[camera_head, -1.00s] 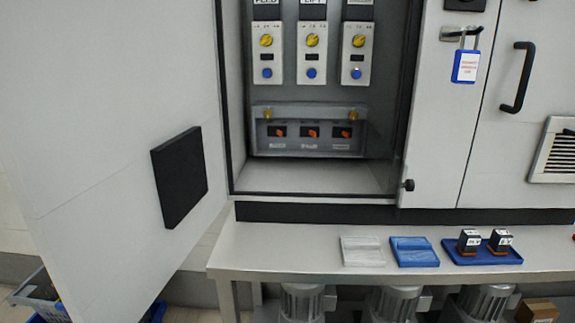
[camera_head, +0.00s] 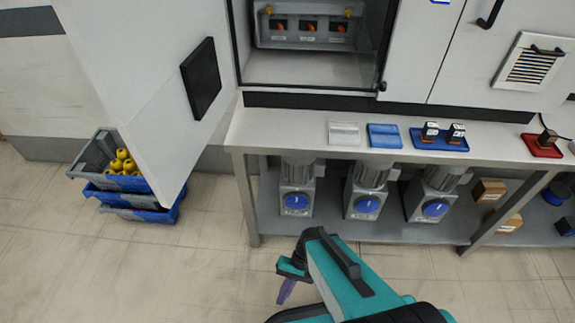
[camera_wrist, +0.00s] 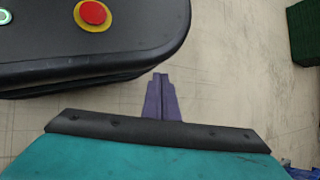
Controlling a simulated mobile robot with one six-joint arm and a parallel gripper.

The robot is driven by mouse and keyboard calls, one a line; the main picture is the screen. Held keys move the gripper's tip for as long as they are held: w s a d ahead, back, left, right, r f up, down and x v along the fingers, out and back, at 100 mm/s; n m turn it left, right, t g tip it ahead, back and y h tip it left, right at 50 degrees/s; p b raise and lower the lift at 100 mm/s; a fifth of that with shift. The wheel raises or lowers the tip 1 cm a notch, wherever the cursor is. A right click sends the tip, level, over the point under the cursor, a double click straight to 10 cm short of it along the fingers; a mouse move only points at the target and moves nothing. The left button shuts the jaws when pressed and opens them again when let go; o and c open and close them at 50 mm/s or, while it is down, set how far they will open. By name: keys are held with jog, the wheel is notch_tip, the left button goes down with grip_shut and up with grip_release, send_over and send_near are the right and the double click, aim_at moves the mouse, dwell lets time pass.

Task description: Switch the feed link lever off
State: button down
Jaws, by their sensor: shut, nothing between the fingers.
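Three small orange levers sit side by side behind a grey panel's windows inside the open cabinet, at the top of the head view: the left lever (camera_head: 278,27), the middle lever (camera_head: 309,28) and the right lever (camera_head: 340,29). Their labels are too small to read, so I cannot tell which is the feed link lever or its setting. My gripper (camera_head: 285,292) is low in front of the bench, over the floor, well away from the panel. In the wrist view its purple fingers (camera_wrist: 160,80) are together and empty.
The open cabinet door (camera_head: 150,90) stands at the left, with stacked crates (camera_head: 125,205) beyond it. The bench (camera_head: 300,115) below the cabinet carries trays and small black blocks. A red button (camera_wrist: 92,12) on a black body shows in the wrist view.

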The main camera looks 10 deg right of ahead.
jog(key=s+d+r+n+h+p, duration=0.1)
jog(key=d+r+p, duration=0.3)
jog(key=r+p, duration=0.5)
jog(key=d+r+n+h+p, duration=0.1)
jog(key=d+r+h+p, duration=0.2)
jog(key=r+p, duration=0.5)
jog(key=s+d+r+h+p, duration=0.1)
jog(key=d+r+p, duration=0.4)
jog(key=r+p, duration=0.4)
jog(key=shift+s+r+n+h+p, duration=0.3)
jog(key=shift+r+n+h+p, duration=0.1)
jog(key=shift+p, duration=1.05)
jog(key=shift+a, duration=0.1)
